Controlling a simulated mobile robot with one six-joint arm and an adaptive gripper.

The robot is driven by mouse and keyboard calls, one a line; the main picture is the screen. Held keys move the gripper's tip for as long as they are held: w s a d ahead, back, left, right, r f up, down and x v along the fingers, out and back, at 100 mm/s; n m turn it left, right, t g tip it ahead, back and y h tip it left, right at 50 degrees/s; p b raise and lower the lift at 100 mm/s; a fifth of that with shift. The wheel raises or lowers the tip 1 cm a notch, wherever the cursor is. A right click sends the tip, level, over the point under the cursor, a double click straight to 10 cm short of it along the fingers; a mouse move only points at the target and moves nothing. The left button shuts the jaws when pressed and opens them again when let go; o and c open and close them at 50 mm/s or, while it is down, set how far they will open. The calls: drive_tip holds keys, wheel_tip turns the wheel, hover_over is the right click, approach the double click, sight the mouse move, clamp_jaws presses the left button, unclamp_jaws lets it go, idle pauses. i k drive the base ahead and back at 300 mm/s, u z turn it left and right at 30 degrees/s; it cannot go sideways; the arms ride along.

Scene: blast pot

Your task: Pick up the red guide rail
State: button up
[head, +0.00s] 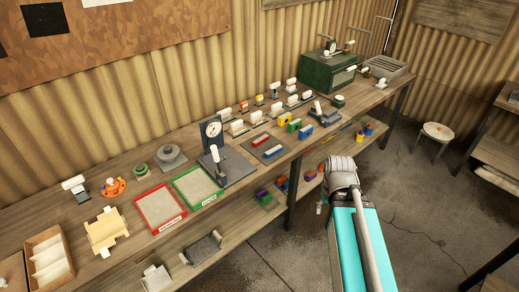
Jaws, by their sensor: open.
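A small red bar (258,140), which looks like the red guide rail, lies at the back left of a dark plate (283,157) on the workbench. A similar blue bar (272,152) lies on the same plate, in front and to the right of the red one. Other red pieces are small, and I cannot tell their shape well. My arm stands right of the bench, over the floor, with its grey joint near the bench's front edge. My gripper cannot be made out; nothing is seen touching the red bar.
A dial gauge stand (211,135) rises left of the plate. Yellow, green and blue (305,131) blocks stand to its right. Red-rimmed (140,202) and green-rimmed (180,182) trays lie further left. A lower shelf (225,232) holds loose pieces. The floor (410,205) right of the bench is mostly clear.

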sight(256, 143)
drive_tip(key=z, duration=1.05)
drive_tip(key=i, duration=2.05)
drive_tip(key=u, duration=0.3)
